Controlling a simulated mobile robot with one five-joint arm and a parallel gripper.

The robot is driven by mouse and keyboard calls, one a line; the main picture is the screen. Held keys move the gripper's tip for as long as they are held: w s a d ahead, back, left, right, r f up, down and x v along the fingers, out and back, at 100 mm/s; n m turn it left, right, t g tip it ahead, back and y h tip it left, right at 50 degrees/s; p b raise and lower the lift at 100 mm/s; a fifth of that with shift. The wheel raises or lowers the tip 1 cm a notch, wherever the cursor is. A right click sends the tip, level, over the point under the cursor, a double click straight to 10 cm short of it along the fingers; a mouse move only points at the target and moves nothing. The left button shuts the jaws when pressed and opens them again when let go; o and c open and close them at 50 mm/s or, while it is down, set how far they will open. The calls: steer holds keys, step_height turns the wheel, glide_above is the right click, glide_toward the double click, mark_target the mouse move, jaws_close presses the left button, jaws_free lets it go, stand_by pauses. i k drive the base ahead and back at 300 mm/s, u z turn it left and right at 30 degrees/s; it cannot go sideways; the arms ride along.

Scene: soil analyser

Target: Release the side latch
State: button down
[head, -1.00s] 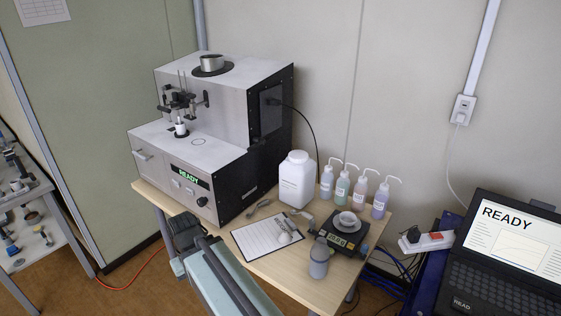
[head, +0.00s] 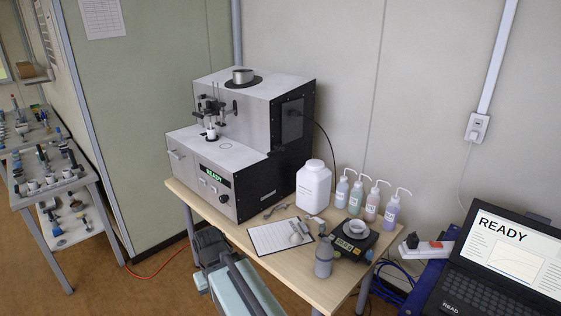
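The soil analyser (head: 240,150), a pale grey stepped box with a black side, stands at the back left of the wooden table. Its black right side carries a dark rectangular panel (head: 291,121) with a small fitting at its upper right, where a black cable shows. The side latch is too small to make out surely, and whether it is fastened cannot be told. A green READY display and a knob are on the front. My pale green and dark arm link shows low in the picture, in front of the table.
A laptop (head: 500,265) is at the right. A tool shelf stands left, with floor between.

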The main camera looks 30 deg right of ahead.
mark_target(282, 148)
steer(key=u, duration=0.1)
steer(key=i, duration=0.9)
steer(key=z, duration=0.1)
